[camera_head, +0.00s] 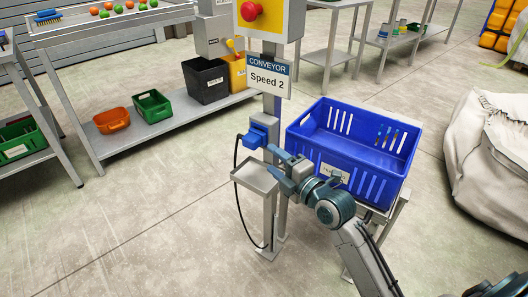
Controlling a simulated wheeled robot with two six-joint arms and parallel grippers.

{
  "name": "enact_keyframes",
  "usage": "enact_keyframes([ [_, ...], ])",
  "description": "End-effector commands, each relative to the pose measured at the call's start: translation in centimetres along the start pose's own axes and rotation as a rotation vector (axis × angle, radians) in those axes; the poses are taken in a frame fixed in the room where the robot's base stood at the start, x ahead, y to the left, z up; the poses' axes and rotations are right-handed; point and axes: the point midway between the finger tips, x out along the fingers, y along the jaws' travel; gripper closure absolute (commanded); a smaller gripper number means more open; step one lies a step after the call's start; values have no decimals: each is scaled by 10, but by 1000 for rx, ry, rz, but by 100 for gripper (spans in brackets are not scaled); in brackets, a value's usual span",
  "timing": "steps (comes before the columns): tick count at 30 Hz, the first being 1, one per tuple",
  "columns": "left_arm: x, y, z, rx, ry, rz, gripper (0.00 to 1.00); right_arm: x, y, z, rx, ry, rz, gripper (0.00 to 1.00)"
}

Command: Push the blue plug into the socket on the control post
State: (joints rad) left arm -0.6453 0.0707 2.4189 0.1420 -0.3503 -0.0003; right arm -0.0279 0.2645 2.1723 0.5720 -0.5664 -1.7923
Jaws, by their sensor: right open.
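The control post (268,108) stands upright in the middle, with a conveyor sign reading "Speed 2" on it. The blue socket (265,122) is mounted on the post below the sign. The blue plug (253,139) is at the socket's lower left, with a black cable looping down from it. I cannot tell how deep it sits. My right gripper (270,158) is open, just right of and below the plug, its fingers pointing toward it. It looks clear of the plug. My left gripper is out of view.
A small grey tray (250,178) juts from the post under my right gripper. A blue crate (390,165) on a stand is close on the right. A red button (250,11) tops the post. A shelf with bins is behind left. The left floor is clear.

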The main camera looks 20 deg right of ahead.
Motion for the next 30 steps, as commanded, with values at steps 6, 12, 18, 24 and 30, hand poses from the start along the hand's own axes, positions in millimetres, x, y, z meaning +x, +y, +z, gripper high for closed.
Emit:
enact_keyframes([
  [6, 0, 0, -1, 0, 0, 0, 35, -20, 0, 0, -1, 0, -1, 44],
  [12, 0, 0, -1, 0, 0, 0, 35, -22, 0, 0, 1, 0, 1, 44],
  [18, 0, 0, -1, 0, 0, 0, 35, -22, 0, 0, 1, 0, 1, 44],
  [24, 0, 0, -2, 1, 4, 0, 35, -22, 0, -1, 15, -2, 4, 44],
  [30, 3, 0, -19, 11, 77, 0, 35, -42, -5, -9, 256, -37, 56, 44],
])
